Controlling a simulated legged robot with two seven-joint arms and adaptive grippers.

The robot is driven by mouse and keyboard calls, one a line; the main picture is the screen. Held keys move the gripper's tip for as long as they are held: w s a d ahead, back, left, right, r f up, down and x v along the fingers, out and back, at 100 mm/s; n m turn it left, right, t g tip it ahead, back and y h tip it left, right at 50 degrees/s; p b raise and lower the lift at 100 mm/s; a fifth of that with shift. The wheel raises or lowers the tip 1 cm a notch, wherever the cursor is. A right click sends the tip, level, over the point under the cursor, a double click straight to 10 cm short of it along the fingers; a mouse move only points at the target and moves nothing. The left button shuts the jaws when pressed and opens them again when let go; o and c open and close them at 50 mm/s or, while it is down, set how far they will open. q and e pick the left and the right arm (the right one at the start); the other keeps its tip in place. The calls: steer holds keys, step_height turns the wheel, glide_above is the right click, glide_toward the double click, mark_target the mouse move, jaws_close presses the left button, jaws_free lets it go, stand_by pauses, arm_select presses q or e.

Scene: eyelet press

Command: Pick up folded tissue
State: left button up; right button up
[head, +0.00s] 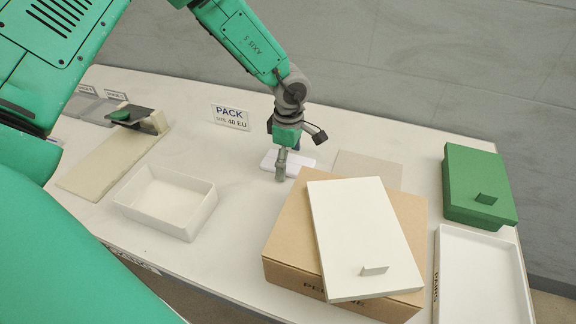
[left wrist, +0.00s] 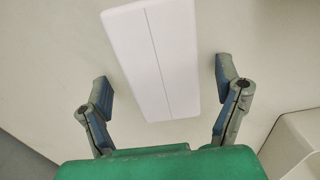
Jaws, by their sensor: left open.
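The folded tissue (head: 302,163) is a flat white strip on the table, behind the cardboard box. In the left wrist view the tissue (left wrist: 153,62) shows a fold line along its length. My left gripper (head: 287,176) hangs over the tissue and hides part of it. The left wrist view shows the same gripper (left wrist: 163,83) with its fingers spread, one on each side of the tissue's near end and apart from it. Nothing is between its fingertips except the tissue below. My right gripper is not seen.
A cardboard box (head: 290,232) with a white lid (head: 362,235) across its top stands close in front. A shallow white tray (head: 205,215) lies left. A green box (head: 475,175) and a white tray (head: 480,275) are at right. A PACK sign (head: 230,116) stands behind.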

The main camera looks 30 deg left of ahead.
arm_select(q)
steer(key=shift+a+f, duration=0.15)
steer(key=shift+f, duration=0.1)
steer(key=shift+r, duration=0.1)
steer(key=shift+d+r, duration=0.1)
steer(key=shift+d, duration=0.35)
steer(key=c, duration=0.9)
